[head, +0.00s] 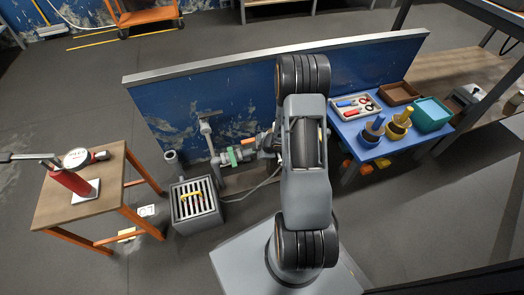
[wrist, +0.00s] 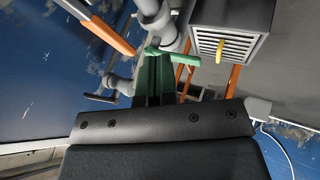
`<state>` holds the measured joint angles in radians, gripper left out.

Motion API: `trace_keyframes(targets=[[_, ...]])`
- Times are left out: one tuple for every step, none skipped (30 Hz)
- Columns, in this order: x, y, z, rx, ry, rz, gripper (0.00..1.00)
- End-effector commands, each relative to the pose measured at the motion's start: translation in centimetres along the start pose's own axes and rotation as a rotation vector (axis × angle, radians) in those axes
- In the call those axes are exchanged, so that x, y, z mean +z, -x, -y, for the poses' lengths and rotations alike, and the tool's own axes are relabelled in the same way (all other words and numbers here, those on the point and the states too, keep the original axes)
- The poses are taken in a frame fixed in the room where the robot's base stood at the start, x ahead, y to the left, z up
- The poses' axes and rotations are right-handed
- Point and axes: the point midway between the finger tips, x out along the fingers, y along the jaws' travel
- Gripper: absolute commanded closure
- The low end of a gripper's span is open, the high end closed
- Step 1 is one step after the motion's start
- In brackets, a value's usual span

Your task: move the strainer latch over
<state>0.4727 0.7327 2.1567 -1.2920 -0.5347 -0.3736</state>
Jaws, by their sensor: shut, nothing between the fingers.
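A grey pipe assembly (head: 213,150) stands in front of the blue panel, and its pipework shows in the wrist view (wrist: 122,84). A green part (head: 232,156) sits on it, and green also shows at the top middle of the wrist view (wrist: 158,52). I cannot tell surely which part is the strainer latch. An orange bar (wrist: 98,26) slants at the upper left, apart from my fingers. My gripper (wrist: 155,92) is shut and empty, pointing at the green part; whether they touch is unclear. In the head view my arm partly hides the pipe's right end.
A grey slatted box (head: 196,218) stands on the floor below the pipe, with a yellow piece on top. A wooden table (head: 100,195) with a red device is at the left. A blue table (head: 362,142) with trays and pots is at the right. The blue panel (head: 175,100) runs behind.

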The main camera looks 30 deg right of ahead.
Motion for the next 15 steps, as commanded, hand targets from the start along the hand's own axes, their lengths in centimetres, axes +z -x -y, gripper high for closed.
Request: trace_keyframes(targets=[[0.2, -1.4, 0.2, -0.001, 0.002, -0.001, 1.0], [0.2, -2.0, 0.2, -0.001, 0.002, 0.0, 1.0], [0.2, -2.6, 0.2, -0.002, 0.001, 0.0, 1.0], [0.2, -3.1, 0.2, -0.001, 0.001, 0.001, 1.0], [0.1, -3.3, -0.1, 0.001, 0.003, 0.001, 1.0], [0.0, -3.3, -0.8, 0.002, 0.004, 0.0, 1.0], [0.0, -3.4, -1.3, 0.003, 0.003, 0.0, 1.0], [0.0, -3.6, -1.5, 0.002, 0.004, 0.0, 1.0], [0.0, -3.8, -2.0, 0.002, 0.003, 0.001, 1.0], [0.0, -3.9, -2.2, 0.001, 0.002, 0.001, 1.0], [0.0, -4.0, -2.4, 0.001, 0.002, 0.001, 1.0], [0.0, -4.2, -2.7, 0.001, 0.001, 0.001, 1.0], [0.0, -4.2, -2.9, 0.001, 0.002, 0.002, 1.0], [0.0, -4.3, -3.0, 0.001, 0.001, 0.002, 1.0], [0.0, -4.4, -3.2, 0.001, 0.0, 0.002, 1.0]])
